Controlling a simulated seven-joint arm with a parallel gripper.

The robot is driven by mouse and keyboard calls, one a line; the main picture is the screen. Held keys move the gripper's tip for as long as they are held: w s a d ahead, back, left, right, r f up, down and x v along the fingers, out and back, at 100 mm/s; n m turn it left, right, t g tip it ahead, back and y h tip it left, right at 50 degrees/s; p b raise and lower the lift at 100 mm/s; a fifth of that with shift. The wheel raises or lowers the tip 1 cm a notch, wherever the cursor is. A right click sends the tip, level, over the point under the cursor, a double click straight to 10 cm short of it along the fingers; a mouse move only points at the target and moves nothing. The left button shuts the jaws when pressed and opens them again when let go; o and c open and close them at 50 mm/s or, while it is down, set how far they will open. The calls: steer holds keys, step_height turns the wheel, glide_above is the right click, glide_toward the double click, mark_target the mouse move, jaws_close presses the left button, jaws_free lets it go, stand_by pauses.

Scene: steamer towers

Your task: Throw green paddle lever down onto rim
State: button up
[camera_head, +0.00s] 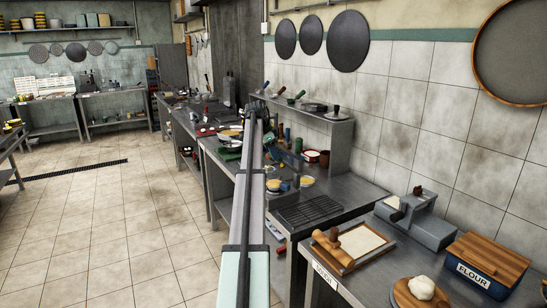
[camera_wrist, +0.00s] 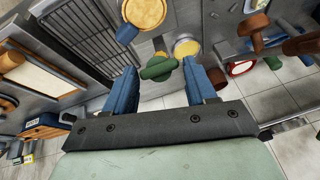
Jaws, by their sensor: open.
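The green paddle lever (camera_wrist: 158,68) lies between the spread fingertips in the wrist view, with gaps to both fingers. My gripper (camera_wrist: 157,76) has two blue fingers set wide apart, with nothing clamped between them. A pale yellow round thing in a metal rim (camera_wrist: 187,47) sits just beyond the lever. Another round yellow thing (camera_wrist: 145,12) with a blue paddle (camera_wrist: 127,33) at its edge is farther up. In the head view my arm covers much of this area, and I cannot clearly make out the green lever there.
A dark wire rack (camera_head: 308,209) lies on the metal counter near the round things. A grey box machine (camera_head: 417,220), a wooden board (camera_head: 350,247) and a flour box (camera_head: 485,264) stand at the right. The tiled floor at left is open.

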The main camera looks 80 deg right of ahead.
mark_target(284, 162)
steer(key=shift+x, duration=1.55)
steer(key=shift+c, duration=0.2)
jaws_close()
